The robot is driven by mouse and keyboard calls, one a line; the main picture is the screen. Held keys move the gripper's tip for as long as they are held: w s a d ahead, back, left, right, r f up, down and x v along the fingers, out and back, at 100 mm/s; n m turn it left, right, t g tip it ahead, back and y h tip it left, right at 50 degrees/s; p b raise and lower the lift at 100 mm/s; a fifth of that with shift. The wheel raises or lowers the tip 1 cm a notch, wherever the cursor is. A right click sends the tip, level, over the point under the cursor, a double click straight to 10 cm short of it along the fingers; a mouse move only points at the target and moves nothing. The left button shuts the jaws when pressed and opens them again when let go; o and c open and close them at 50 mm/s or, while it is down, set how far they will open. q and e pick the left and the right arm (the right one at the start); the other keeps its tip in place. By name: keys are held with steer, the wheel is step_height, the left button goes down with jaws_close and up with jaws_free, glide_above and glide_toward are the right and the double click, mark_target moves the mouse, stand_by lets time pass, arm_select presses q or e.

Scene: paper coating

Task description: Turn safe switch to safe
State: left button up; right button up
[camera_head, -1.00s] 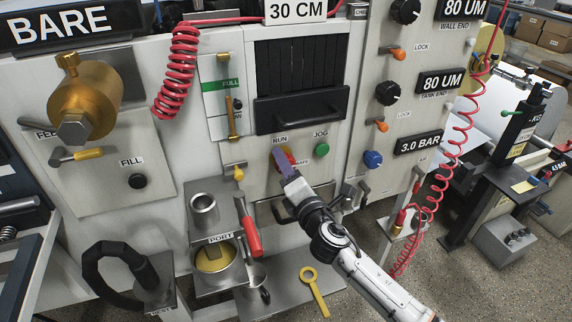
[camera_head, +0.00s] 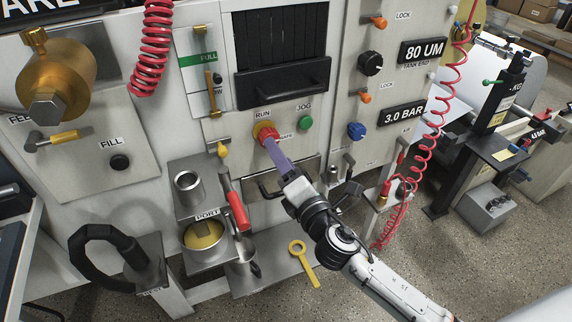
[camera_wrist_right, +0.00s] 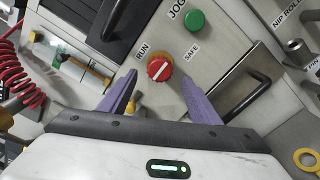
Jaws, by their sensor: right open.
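The safe switch (camera_head: 264,131) is a red round knob on a yellow base, on the grey panel between the RUN and SAFE labels. In the right wrist view the switch (camera_wrist_right: 159,69) shows a slanted white line; I cannot tell which label it marks. My right gripper (camera_head: 271,143) is open, its purple fingers pointing up at the switch and overlapping its lower edge in the head view. In the wrist view the gripper (camera_wrist_right: 158,82) has one finger on each side of the knob, with visible gaps and nothing held. My left gripper is not in view.
The green JOG button (camera_head: 305,122) is right of the switch. A black drawer handle (camera_head: 283,107) is above, and a handled drawer (camera_head: 262,190) is below. A red-handled valve (camera_head: 238,210) and metal cups (camera_head: 187,190) stand lower left. A blue knob (camera_head: 356,131) is at the right.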

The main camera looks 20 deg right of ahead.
steer(key=s, duration=0.2)
steer(key=shift+s, duration=0.35)
steer(key=s+a+f+m+g+y, duration=0.1)
steer(key=s+f+m+g, duration=0.8)
steer(key=s+f+m, duration=1.3)
steer(key=s+a+f, duration=0.1)
steer(key=s+f, duration=0.2)
steer(key=f, duration=0.2)
steer(key=shift+s+f+g+y, duration=0.15)
steer(key=shift+s+g+y, duration=0.15)
steer(key=shift+y, duration=0.1)
